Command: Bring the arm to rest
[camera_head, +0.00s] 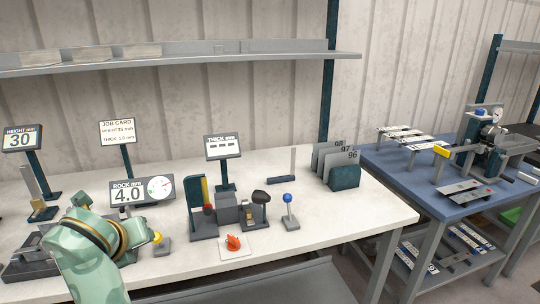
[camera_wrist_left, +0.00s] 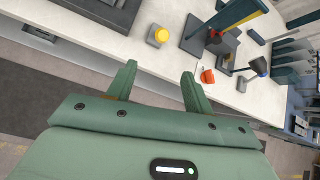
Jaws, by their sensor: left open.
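My left arm (camera_head: 88,262) is pale green and reaches in from the lower left of the head view, over the front of the white bench. Its gripper fingers cannot be made out clearly there. In the left wrist view my left gripper (camera_wrist_left: 158,78) is open, with two green fingers apart and nothing between them. It hangs near the bench's front edge, with a yellow button (camera_wrist_left: 160,35) beyond the fingers and an orange part (camera_wrist_left: 208,76) to their right. My right gripper is in neither view.
The white bench (camera_head: 350,222) carries displays, a job card (camera_head: 117,131), a dark fixture (camera_head: 203,222), a blue-knobbed lever (camera_head: 288,199) and a plate rack (camera_head: 344,177). The yellow button (camera_head: 157,238) is just right of my arm. A blue table (camera_head: 415,175) stands right.

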